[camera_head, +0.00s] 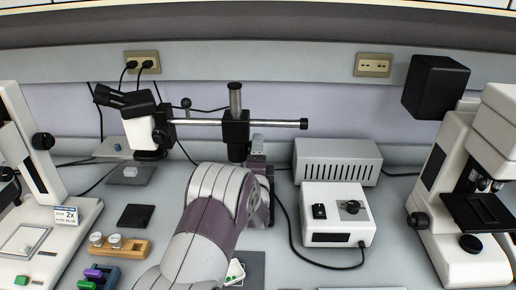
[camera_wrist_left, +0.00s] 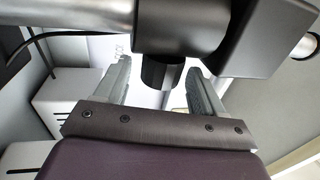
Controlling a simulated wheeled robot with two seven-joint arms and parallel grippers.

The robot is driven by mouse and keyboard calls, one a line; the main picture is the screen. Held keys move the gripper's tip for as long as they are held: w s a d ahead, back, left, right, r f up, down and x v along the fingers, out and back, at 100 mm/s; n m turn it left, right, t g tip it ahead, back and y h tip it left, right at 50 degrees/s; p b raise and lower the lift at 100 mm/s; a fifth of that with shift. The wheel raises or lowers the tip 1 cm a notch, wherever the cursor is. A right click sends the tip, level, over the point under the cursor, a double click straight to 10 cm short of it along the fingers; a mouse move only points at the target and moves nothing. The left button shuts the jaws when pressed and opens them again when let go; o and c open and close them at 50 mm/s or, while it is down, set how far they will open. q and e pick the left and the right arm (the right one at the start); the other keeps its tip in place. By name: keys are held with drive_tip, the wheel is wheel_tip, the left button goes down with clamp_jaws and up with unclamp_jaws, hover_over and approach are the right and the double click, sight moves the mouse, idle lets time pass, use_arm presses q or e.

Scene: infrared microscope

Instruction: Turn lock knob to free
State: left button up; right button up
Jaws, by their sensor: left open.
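The boom stand has a black clamp block (camera_head: 236,127) on an upright post, with a silver horizontal bar running through it. In the left wrist view the block (camera_wrist_left: 250,35) fills the top. A short dark knob (camera_wrist_left: 162,74) sticks out from under it; I take this to be the lock knob. My left gripper (camera_head: 257,143) is just right of the clamp block in the head view. Its fingers (camera_wrist_left: 158,84) are open, one on each side of the knob, with gaps visible. My arm hides the knob in the head view. My right gripper is not in view.
A stereo microscope head (camera_head: 138,120) hangs at the bar's left end. A grey vented box (camera_head: 337,160) and a white control box (camera_head: 337,212) with a cable stand to the right. A wooden holder (camera_head: 120,247) is left of my arm. A large microscope (camera_head: 460,195) stands far right.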

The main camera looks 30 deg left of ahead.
use_arm(q)
drive_tip(key=shift+w+a+r, duration=0.1)
drive_tip(key=shift+w+a, duration=0.25)
drive_tip(key=shift+w, duration=0.2)
drive_tip(key=c, duration=1)
drive_tip(key=shift+o, duration=0.2)
drive_tip(key=shift+f+b, duration=0.2)
drive_tip(key=shift+b, duration=0.25)
drive_tip(key=t+y+b, duration=0.1)
drive_tip(key=t+b, duration=0.2)
drive_tip(key=b, duration=0.6)
drive_tip(key=t+y+b, duration=0.2)
drive_tip(key=b, duration=0.7)
drive_tip(key=shift+f+t, duration=0.2)
drive_tip(key=shift+t, duration=0.2)
drive_tip(key=shift+r+t+y+b, duration=0.3)
drive_tip(key=shift+b, duration=0.2)
drive_tip(key=o, duration=1)
drive_tip(key=shift+r, duration=0.1)
drive_tip(key=shift+c, duration=0.2)
